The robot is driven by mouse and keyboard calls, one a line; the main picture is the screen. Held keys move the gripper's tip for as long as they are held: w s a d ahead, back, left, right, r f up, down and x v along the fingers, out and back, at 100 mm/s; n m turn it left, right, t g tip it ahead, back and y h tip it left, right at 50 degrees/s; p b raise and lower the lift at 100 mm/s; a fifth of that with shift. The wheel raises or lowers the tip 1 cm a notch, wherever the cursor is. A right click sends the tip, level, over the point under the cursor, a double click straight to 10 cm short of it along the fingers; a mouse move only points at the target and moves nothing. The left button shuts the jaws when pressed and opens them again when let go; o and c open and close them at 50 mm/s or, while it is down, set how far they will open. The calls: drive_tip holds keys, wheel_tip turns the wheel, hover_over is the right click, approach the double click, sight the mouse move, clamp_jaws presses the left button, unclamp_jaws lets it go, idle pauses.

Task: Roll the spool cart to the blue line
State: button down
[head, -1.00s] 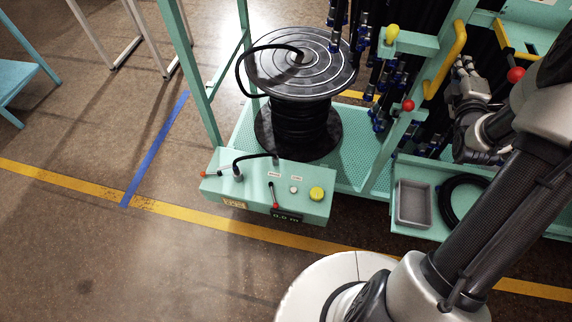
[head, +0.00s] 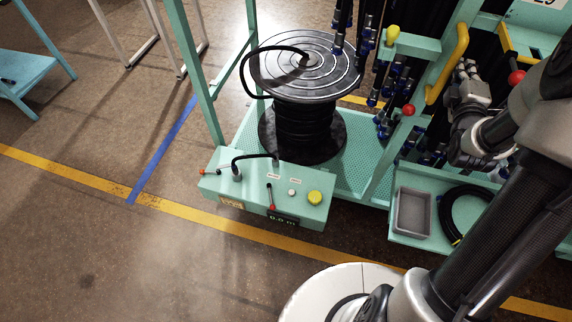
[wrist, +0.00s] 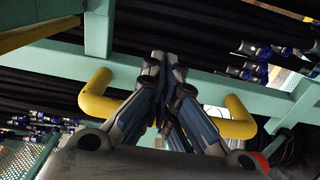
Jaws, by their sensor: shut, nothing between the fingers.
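The spool cart is a turquoise frame (head: 247,135) carrying a black hose spool (head: 304,70), with a control box (head: 265,188) at its near side. The blue line (head: 163,150) is on the floor left of the cart, a short gap away from the box. A yellow handle (head: 446,62) is on the cart's right post. My gripper (head: 466,68) is just right of it, shut and empty. In the wrist view the closed fingers (wrist: 164,62) cross in front of the handle (wrist: 97,95) and hide its middle. I cannot tell whether they touch it.
A yellow floor line (head: 80,180) runs past the cart's near side. A turquoise bench (head: 25,72) stands at far left. Hoses with blue fittings (head: 378,85) hang on the cart's right. A grey bin (head: 412,212) sits on a low shelf. Floor around the blue line is clear.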

sight(438, 56)
drive_tip(key=shift+w+a+b, duration=0.2)
drive_tip(key=shift+a+b, duration=0.1)
drive_tip(key=shift+a, duration=0.65)
drive_tip(key=shift+w+a+b, duration=0.25)
drive_tip(key=shift+a+b, duration=0.05)
drive_tip(key=shift+a, duration=0.7)
drive_tip(key=shift+w+a+b, duration=0.2)
drive_tip(key=shift+a+b, duration=0.1)
drive_tip(key=shift+a, duration=0.65)
drive_tip(key=w+a+p, duration=0.1)
drive_tip(key=w+a, duration=0.2)
drive_tip(key=a, duration=1.2)
drive_tip(key=w+a, duration=0.4)
drive_tip(key=a, duration=1.1)
drive_tip(key=shift+w+a+p, duration=0.15)
drive_tip(key=shift+a+p, duration=0.15)
drive_tip(key=shift+p, duration=0.1)
idle(1.9)
